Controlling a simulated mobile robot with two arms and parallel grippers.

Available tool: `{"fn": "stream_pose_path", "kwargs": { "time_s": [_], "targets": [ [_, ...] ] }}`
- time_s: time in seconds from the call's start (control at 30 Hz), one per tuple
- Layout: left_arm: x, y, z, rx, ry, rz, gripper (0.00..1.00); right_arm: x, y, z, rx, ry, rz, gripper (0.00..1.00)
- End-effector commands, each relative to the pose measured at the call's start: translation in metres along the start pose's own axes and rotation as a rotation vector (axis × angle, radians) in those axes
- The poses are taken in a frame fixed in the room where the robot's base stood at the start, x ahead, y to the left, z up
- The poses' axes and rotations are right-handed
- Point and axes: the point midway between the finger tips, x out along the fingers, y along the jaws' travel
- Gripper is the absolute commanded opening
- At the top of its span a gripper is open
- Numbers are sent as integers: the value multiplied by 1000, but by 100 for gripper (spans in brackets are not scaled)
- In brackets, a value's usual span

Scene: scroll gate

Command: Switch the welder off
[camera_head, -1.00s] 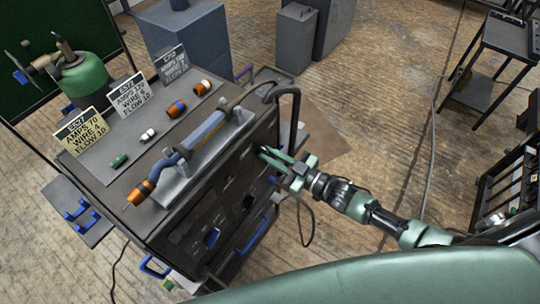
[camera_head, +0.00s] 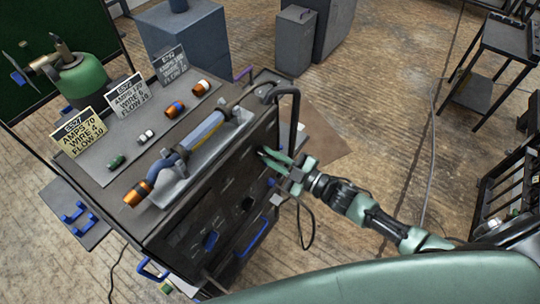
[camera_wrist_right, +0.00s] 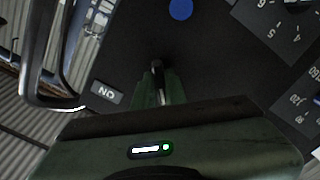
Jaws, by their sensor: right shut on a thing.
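The welder (camera_head: 225,190) is a dark box with a black front panel full of dials, in the head view. My right gripper (camera_head: 264,157) reaches its front panel near the upper right corner. In the right wrist view, a small metal toggle switch (camera_wrist_right: 157,72) stands out from the black panel. My right gripper (camera_wrist_right: 155,88) is shut on the toggle, with its green fingers on both sides. An upside-down ON label (camera_wrist_right: 106,92) sits left of the toggle. The toggle's base is partly hidden by the fingers. My left gripper is not in view.
A torch (camera_head: 190,150) lies in a cradle on the welder's top, beside several sign cards (camera_head: 125,97) and small parts. A black handle (camera_head: 295,115) stands beside the right gripper. Dials (camera_wrist_right: 285,20) and a blue dot (camera_wrist_right: 181,9) lie close by on the panel.

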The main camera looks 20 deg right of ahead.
Motion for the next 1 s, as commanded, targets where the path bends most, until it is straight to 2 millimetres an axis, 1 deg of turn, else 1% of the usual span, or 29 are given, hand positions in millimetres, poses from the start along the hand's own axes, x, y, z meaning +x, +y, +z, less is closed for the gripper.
{"fn": "stream_pose_path", "kwargs": {
  "time_s": [0.27,0.3,0.33,0.37,0.63,0.73,0.87,1.0],
  "targets": [
    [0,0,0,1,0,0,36,0,0,0,-5,1,-1,0],
    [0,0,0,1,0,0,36,0,0,0,-5,1,-1,21],
    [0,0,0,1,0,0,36,0,0,0,-4,1,-1,29],
    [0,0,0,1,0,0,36,0,0,0,-4,1,-1,34],
    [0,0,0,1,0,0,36,0,0,0,-2,0,-1,34],
    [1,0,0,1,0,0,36,-5,0,1,-2,-1,-1,34],
    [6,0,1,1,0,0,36,-22,-2,2,-1,-2,-3,34],
    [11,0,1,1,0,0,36,-48,-3,2,-2,-2,-3,34]
  ]
}}
